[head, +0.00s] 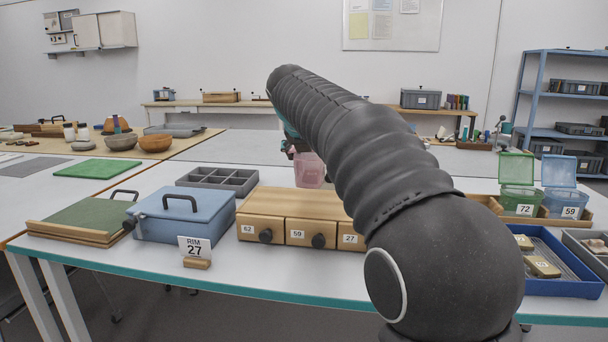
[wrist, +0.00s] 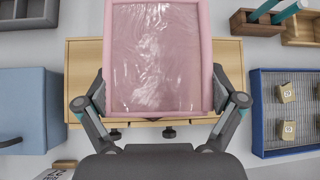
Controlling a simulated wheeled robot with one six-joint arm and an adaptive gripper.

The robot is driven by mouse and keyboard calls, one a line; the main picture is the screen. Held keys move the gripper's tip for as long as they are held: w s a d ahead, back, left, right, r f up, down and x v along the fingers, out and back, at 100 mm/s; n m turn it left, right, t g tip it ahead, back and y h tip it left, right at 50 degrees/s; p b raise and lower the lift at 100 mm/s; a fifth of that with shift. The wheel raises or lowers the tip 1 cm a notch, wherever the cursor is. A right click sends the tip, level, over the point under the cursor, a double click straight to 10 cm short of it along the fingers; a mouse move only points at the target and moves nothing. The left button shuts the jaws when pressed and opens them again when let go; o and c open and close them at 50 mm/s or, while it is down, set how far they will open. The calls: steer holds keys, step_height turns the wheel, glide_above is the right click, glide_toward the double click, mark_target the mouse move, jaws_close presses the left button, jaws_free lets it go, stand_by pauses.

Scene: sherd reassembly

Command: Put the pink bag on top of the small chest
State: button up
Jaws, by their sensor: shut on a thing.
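The pink bag (wrist: 156,55) is a clear-faced pouch with a pink frame. My gripper (wrist: 159,92) is shut on it, with one finger at each side. In the head view the bag (head: 309,171) shows beside my arm, its lower edge near the back edge of the small chest's top. The small chest (head: 262,203) is light wood with dark-knobbed drawers labelled 62, 59 and 27; my arm hides its right end. In the wrist view the chest (wrist: 85,75) lies beneath the bag, which covers its middle. I cannot tell the gap between them.
A blue case (head: 185,222) with a "RIM 27" card (head: 195,247) stands left of the chest. A grey divided tray (head: 218,179) is behind the case. A blue tray with tagged pieces (wrist: 285,148) lies to the right. Lidded green (head: 518,198) and blue (head: 562,201) boxes stand right.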

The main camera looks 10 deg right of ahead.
mark_target(303, 171)
steer(key=shift+w+a+f, duration=0.2)
steer(key=shift+a+f, duration=0.15)
steer(key=shift+a, duration=0.15)
steer(key=shift+w+a+f, duration=0.2)
steer(key=shift+a+f, duration=0.15)
steer(key=shift+a, duration=0.1)
steer(key=shift+f, duration=1.85)
steer(key=shift+f, duration=0.1)
steer(key=o, duration=1.5)
steer(key=shift+f, duration=0.1)
steer(key=shift+c, duration=0.2)
steer(key=shift+s+a+r, duration=0.1)
steer(key=shift+s+r, duration=0.15)
steer(key=shift+r, duration=0.2)
steer(key=v, duration=1.1)
steer(key=shift+s, duration=0.15)
